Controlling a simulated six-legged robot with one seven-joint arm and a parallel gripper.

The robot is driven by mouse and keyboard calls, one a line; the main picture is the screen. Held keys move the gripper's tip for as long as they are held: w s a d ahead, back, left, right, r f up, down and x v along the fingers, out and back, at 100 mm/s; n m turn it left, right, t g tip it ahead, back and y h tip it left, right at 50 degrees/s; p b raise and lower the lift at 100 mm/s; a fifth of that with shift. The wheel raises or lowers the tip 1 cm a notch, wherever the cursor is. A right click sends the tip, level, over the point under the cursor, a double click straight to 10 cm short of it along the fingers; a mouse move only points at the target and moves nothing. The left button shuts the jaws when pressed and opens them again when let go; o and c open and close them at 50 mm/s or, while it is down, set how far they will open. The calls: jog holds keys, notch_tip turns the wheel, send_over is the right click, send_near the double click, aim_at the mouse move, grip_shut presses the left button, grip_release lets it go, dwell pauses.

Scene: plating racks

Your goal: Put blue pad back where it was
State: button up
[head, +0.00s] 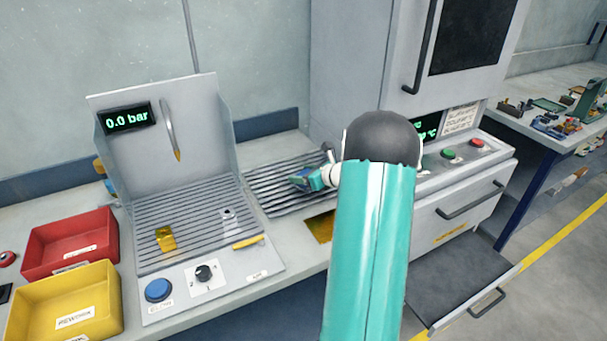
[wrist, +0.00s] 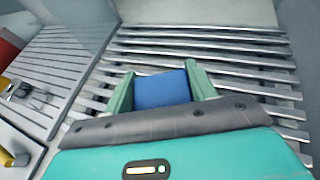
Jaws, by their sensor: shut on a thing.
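The blue pad (wrist: 162,90) sits between the two green fingers of my gripper (wrist: 161,84) in the wrist view. My gripper is shut on it, over a rack of grey metal slats (wrist: 240,60). In the head view my gripper (head: 306,180) is at the slatted rack (head: 268,196) right of the test station, and a little of the blue pad shows there. My arm hides part of the rack's right side. I cannot tell whether the pad touches the slats.
The station with the "0.0 bar" display (head: 127,117) stands left, with a yellow block (head: 165,239) and a small metal part (head: 228,217) on its slats. A red bin (head: 70,242) and a yellow bin (head: 66,302) are far left. A grey cabinet (head: 350,60) stands behind my arm.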

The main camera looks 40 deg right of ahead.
jog(key=o, duration=1.2)
jog(key=shift+f, duration=0.1)
jog(key=shift+r, duration=0.2)
jog(key=a+v, duration=0.1)
jog(key=v, duration=1.1)
jog(key=w+a+r+n+g+y, duration=0.1)
jog(key=a+r+n+g+y, duration=0.2)
jog(key=a+n, duration=0.85)
jog(key=a+r+n+g+y, duration=0.1)
jog(key=a+r+n+g, duration=0.35)
jog(key=a, duration=1.35)
jog(key=s+a+r+n+h, duration=0.2)
jog(key=s+a+n, duration=0.4)
jog(key=n, duration=0.3)
jog(key=s+a+r+n+h, duration=0.2)
jog(key=s+a+n+h, duration=0.1)
jog(key=s+a+n, duration=0.4)
jog(key=shift+s+a+n, duration=0.3)
jog(key=shift+s+n, duration=0.25)
jog(key=shift+n, duration=0.95)
